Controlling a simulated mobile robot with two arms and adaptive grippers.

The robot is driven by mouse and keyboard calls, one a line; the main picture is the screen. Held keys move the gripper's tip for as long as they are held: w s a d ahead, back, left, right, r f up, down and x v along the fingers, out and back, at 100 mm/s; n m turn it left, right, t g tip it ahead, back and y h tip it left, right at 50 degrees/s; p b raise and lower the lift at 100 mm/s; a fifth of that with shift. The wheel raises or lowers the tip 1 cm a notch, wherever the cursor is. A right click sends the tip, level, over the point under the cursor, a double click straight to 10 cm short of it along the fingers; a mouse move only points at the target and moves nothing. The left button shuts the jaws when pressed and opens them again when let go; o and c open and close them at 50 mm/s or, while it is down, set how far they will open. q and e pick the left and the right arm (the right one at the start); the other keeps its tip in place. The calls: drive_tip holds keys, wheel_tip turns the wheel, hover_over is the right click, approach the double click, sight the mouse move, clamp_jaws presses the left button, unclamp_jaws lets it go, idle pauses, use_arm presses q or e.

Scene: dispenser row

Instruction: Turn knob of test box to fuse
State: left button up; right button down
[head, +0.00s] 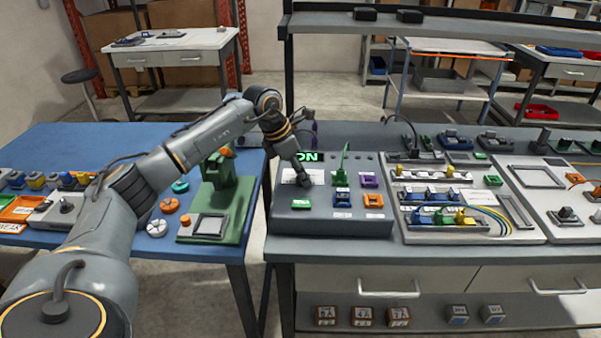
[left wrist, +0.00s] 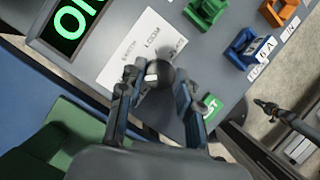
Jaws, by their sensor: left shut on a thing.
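The test box (head: 280,213) is a dark grey sloped box at the left end of the grey bench, with a green lit "ON" display (head: 307,157). My left gripper (head: 304,181) reaches down onto the box face and hides the knob in the head view. In the left wrist view the fingers of my left gripper (left wrist: 157,92) are shut on the round black knob (left wrist: 158,73), which has a pale mark. A white label (left wrist: 135,47) beside it carries small words; one reads LOOM. Which word the knob points at cannot be told.
Green, purple, blue and orange sockets (head: 373,200) sit on the box to the right of the knob. A green stand (head: 224,190) on the blue table is close under my left arm. A dark jointed part, perhaps my right gripper (left wrist: 268,107), shows small in the left wrist view.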

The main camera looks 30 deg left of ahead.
use_arm(q)
drive_tip(key=o, duration=1.1)
drive_tip(key=shift+o, duration=0.3)
drive_tip(key=shift+r, duration=0.1)
drive_tip(key=v, duration=1.2)
drive_tip(key=shift+w, duration=0.1)
